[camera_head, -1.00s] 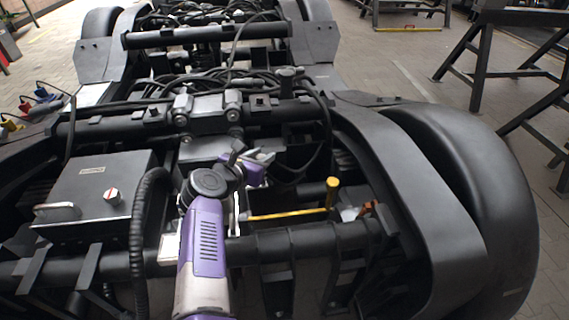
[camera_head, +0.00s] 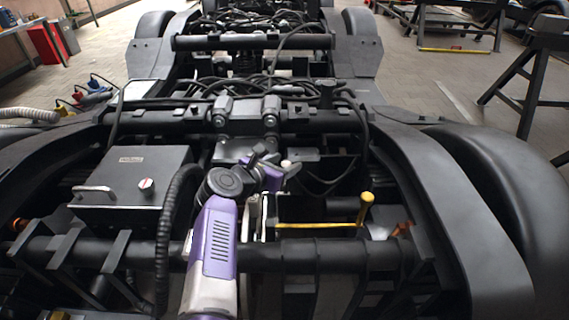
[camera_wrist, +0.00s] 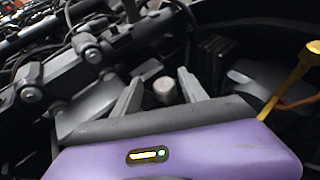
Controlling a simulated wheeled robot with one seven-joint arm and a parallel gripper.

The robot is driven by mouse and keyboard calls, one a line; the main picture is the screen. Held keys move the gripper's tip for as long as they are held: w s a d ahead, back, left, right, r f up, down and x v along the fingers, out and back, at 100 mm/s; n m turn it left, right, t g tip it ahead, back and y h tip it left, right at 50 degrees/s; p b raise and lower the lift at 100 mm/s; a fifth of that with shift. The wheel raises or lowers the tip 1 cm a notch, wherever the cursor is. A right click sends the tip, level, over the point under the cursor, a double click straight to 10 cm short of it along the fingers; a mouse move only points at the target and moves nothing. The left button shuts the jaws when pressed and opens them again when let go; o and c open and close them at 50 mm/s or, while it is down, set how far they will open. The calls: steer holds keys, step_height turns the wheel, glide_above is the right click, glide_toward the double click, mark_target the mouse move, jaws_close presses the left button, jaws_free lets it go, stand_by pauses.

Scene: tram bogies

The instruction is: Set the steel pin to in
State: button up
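A short pale cylinder end (camera_wrist: 164,90), which looks like the steel pin, shows between my gripper's fingers in the wrist view. A pale round tip (camera_head: 287,164) beside the gripper in the head view may be the same part. My gripper (camera_wrist: 160,92) is open, its two grey fingers apart on either side of the cylinder. I cannot tell whether the fingers touch it or stand short of it. In the head view my gripper (camera_head: 284,171) is over the middle of the bogie frame, and the pin's lower part is hidden.
A yellow-handled rod (camera_head: 366,204) stands right of my gripper. A dark box (camera_head: 130,180) with a handle and knob is at left, beside a black corrugated hose (camera_head: 165,235). Cables (camera_head: 290,85) and a crossbar lie behind. A large wheel cover (camera_head: 500,180) is at right.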

steer(key=p+v, duration=0.2)
steer(key=v, duration=0.6)
stand_by(0.4)
